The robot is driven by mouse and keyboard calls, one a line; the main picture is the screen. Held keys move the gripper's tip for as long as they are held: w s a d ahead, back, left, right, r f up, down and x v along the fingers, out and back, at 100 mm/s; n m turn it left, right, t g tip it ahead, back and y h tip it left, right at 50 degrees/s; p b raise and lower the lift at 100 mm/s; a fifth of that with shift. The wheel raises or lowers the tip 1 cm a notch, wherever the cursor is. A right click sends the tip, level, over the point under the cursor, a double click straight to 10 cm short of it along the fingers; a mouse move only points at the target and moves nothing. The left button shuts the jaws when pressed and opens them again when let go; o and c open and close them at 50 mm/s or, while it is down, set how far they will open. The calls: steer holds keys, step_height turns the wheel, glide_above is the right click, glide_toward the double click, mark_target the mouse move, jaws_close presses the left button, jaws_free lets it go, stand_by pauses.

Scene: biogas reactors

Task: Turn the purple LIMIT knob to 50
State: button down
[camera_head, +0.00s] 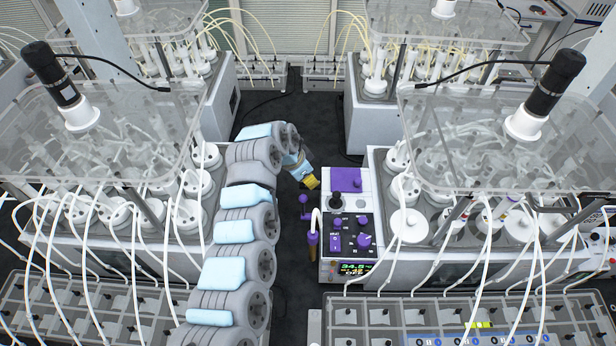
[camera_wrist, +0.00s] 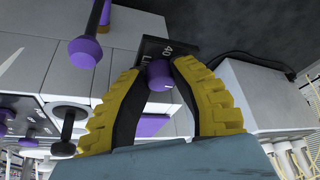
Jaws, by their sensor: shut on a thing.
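In the wrist view the purple LIMIT knob (camera_wrist: 158,75) sits on a black plate (camera_wrist: 150,47) with a partly visible "40" and the start of a word reading "LI". The two yellow fingers of my gripper (camera_wrist: 160,82) have their black inner pads on either side of the knob, shut on it. A small pale mark shows on the knob, but the value it points to cannot be read. In the head view my gripper (camera_head: 311,182) is left of the white device's far end. The LIMIT knob is hidden there.
The white device (camera_head: 360,205) carries a purple square, a black knob and several purple knobs beside a display. A purple-ended part (camera_head: 304,200) stands close to my gripper. Reactor benches flank the dark aisle (camera_head: 300,110), which is clear behind the device.

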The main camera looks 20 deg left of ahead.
steer(key=shift+n, duration=0.5)
steer(key=c, duration=1.1)
jaws_free()
steer(key=shift+s, duration=0.1)
steer(key=shift+r, duration=0.1)
steer(key=shift+s+a+r, duration=0.1)
steer(key=shift+r, duration=0.4)
steer(key=v, duration=1)
steer(key=shift+s+r, duration=0.3)
